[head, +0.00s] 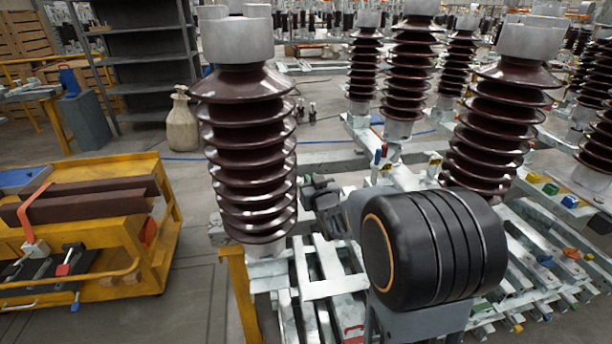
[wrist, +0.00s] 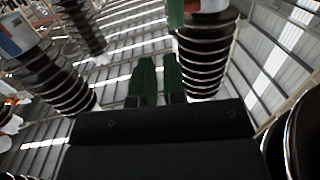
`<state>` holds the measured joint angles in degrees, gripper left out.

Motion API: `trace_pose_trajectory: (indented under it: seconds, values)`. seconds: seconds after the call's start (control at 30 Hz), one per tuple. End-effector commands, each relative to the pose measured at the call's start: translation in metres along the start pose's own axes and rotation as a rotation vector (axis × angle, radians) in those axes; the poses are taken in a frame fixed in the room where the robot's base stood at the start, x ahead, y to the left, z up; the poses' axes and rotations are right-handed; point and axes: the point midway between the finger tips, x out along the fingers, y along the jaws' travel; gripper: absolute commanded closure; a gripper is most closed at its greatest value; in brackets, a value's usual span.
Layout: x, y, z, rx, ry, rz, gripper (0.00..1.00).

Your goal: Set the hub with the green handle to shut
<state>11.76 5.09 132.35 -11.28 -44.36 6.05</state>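I cannot clearly make out a hub with a green handle. In the head view a small green piece (head: 550,189) sits on the pale beam at the right, between a yellow and a blue one; I cannot tell whether it is a handle. My gripper (head: 318,190) is partly seen as dark shapes just right of the large front insulator. In the wrist view my gripper (wrist: 160,62) shows two dark green fingers, apart, with nothing visible between them. A green strip (wrist: 175,12) shows at the top there, beside an insulator's cap; I cannot tell what it is.
Ribbed brown insulators (head: 248,150) stand at left centre and right on pale metal frames (head: 325,285). A yellow cart (head: 110,255) stands at the left. A grey shelf (head: 145,60) and a beige canister (head: 182,125) are behind. Open floor lies between cart and frames.

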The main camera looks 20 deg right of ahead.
Motion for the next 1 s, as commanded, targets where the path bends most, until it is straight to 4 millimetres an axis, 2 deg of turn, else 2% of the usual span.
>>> trace_pose_trajectory:
  seconds: [0.03, 0.1, 0.3, 0.5, 0.73, 1.0]
  values:
    - [0.013, 0.011, -0.007, -0.013, -0.041, 0.030, 0.94]
    - [0.033, 0.029, -0.009, -0.034, -0.121, 0.078, 1.00]
    - [0.087, 0.080, -0.008, -0.070, -0.417, 0.168, 1.00]
    - [0.120, 0.111, -0.004, -0.051, -0.706, 0.122, 1.00]
    - [0.138, 0.119, -0.011, 0.003, -0.963, -0.103, 1.00]
    - [0.133, 0.112, -0.036, 0.041, -1.096, -0.494, 1.00]
